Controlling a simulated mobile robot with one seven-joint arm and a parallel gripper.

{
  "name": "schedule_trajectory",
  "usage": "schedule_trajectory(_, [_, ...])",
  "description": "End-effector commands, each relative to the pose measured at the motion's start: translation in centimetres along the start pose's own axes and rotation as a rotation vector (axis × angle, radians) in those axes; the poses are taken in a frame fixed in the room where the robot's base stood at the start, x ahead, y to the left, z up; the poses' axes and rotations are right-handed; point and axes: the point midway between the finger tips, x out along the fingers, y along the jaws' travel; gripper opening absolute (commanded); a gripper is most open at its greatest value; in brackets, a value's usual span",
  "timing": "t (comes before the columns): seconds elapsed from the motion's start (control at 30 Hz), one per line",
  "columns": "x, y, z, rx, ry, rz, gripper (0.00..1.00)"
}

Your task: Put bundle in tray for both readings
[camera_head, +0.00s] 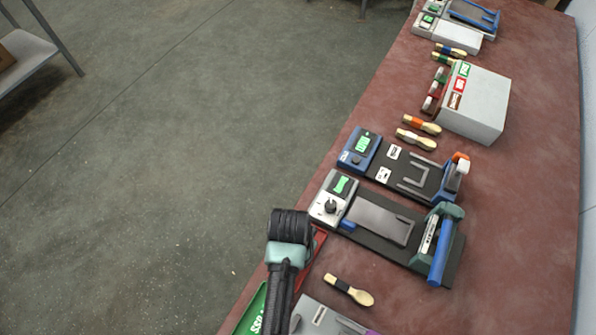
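Wooden spoons with coloured bands lie on the table: a black-banded one (349,290) near the front, an orange-banded one (421,124) and a pale-banded one (416,139) at mid-table, and blue-banded (451,49) and green-banded (444,59) ones farther back. I cannot tell which is the bundle. A red tray-like edge (318,240) and a green tray-like piece (250,316) with white lettering show beside my arm, mostly hidden. Two devices with green displays, one blue (359,150) and one grey (333,198), stand mid-table. My dark arm with a teal joint rises at the bottom; my gripper does not show.
A black plate with a blue-handled clamp (438,252) adjoins the grey device. Another plate with an orange-topped clamp (456,176) lies behind. A grey block (474,104) with coloured labels stands farther back. The reddish table (535,170) is clear along its right side.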

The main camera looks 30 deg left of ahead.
Motion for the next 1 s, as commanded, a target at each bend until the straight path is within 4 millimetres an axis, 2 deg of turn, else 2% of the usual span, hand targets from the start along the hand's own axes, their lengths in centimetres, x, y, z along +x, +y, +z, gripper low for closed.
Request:
schedule_trajectory(0.1, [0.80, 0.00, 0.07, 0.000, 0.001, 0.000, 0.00])
schedule_trajectory(0.43, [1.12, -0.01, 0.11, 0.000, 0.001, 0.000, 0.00])
schedule_trajectory(0.47, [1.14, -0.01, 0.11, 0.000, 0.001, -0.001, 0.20])
schedule_trajectory(0.6, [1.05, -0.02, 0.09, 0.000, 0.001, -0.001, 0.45])
schedule_trajectory(0.63, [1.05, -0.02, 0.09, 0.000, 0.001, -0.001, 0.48])
schedule_trajectory(1.0, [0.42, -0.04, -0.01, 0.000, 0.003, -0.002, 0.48])
